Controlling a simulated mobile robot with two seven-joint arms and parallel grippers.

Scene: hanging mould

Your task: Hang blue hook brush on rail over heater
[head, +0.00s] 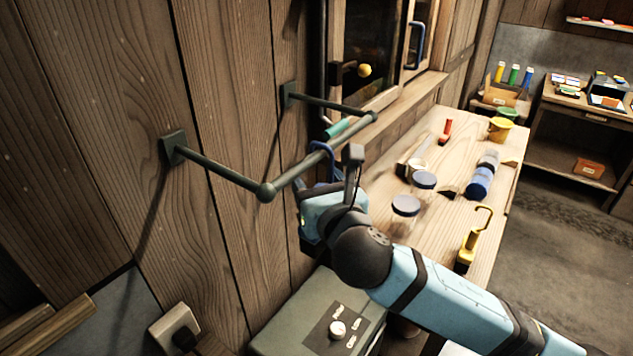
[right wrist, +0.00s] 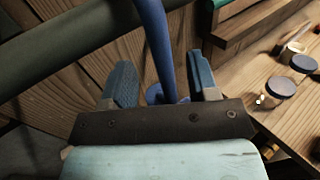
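The dark green rail (head: 300,172) stands out from the wooden wall on two arms. The blue hook brush (head: 322,147) is upright at the rail's front bar, its curved top at the bar. I cannot tell for sure that the hook bears on the bar. In the right wrist view its blue shaft (right wrist: 156,45) stands beside the rail (right wrist: 70,50). My right gripper (right wrist: 163,82) is around the shaft, with its fingers apart and a gap visible on each side. The grey-green heater (head: 290,315) with a white knob is below. My left gripper is out of view.
The wooden bench (head: 440,165) at right holds jars (head: 405,206), a yellow hook brush (head: 468,247) and a yellow bucket (head: 500,128). A teal piece (head: 338,128) is by the rail. A wall socket (head: 175,328) is at lower left.

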